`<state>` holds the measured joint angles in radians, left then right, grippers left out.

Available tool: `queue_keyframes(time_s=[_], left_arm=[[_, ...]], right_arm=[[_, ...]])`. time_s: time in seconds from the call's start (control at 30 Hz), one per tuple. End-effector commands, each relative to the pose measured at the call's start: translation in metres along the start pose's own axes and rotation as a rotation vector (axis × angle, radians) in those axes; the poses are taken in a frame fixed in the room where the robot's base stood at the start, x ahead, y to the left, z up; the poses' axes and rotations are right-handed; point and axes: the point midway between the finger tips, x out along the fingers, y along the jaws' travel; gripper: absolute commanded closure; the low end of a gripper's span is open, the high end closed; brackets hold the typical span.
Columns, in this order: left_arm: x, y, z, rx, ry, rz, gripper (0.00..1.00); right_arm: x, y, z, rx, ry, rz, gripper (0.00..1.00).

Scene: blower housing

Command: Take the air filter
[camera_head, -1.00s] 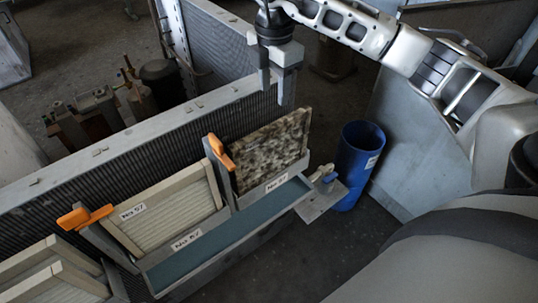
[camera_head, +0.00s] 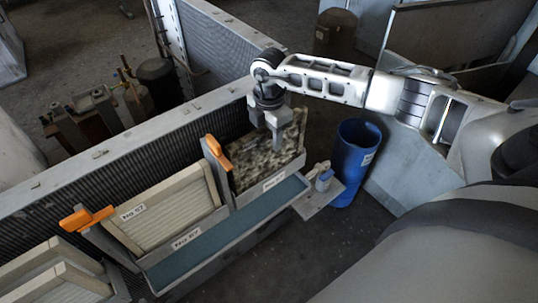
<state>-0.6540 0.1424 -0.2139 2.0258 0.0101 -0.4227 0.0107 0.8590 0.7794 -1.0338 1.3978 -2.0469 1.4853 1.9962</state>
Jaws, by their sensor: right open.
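A dirty, mottled brown-grey air filter (camera_head: 247,165) stands in the right-hand slot of the housing, leaning back against the grille. A cleaner cream pleated filter (camera_head: 166,210) stands in the slot to its left. My right gripper (camera_head: 269,136) points down at the dirty filter's top edge, towards its right part, and hides some of it. Its jaws are open. I cannot tell whether the fingers touch the filter or straddle its edge. My left gripper is not in view.
Orange latches (camera_head: 86,218) and (camera_head: 218,152) sit on the posts beside the slots. A teal-lined ledge (camera_head: 225,235) runs along the front. A small side shelf (camera_head: 322,196) holds a small item. A blue barrel (camera_head: 354,160) stands at the right, with floor around it.

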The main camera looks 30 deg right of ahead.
Motion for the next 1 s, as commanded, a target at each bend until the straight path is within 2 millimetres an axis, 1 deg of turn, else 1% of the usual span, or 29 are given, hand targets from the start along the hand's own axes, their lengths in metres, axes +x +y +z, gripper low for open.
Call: queue_keyframes(time_s=[0.1,0.27,0.37,0.4,0.43,0.77,0.87,1.0], left_arm=[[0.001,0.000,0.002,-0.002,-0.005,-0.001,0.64],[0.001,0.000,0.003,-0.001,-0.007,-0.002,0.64],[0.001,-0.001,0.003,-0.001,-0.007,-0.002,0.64],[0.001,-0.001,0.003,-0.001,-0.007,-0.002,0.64],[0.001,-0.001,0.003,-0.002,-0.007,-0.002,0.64],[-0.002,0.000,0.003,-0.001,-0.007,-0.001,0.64],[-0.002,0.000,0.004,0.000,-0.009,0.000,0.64],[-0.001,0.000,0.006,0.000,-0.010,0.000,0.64]], right_arm=[[0.004,0.001,0.000,0.000,0.001,0.002,0.55],[0.004,0.000,0.000,0.000,0.001,0.002,0.55],[0.004,0.000,0.000,0.000,0.001,0.002,0.80],[0.004,0.000,0.000,0.000,0.001,0.002,0.91],[0.004,0.000,0.000,0.000,0.001,0.002,0.99],[0.001,0.001,0.000,0.000,0.001,0.003,1.00],[-0.009,0.001,0.000,0.000,0.001,0.005,1.00],[-0.036,0.002,0.000,0.000,0.001,0.008,1.00]])
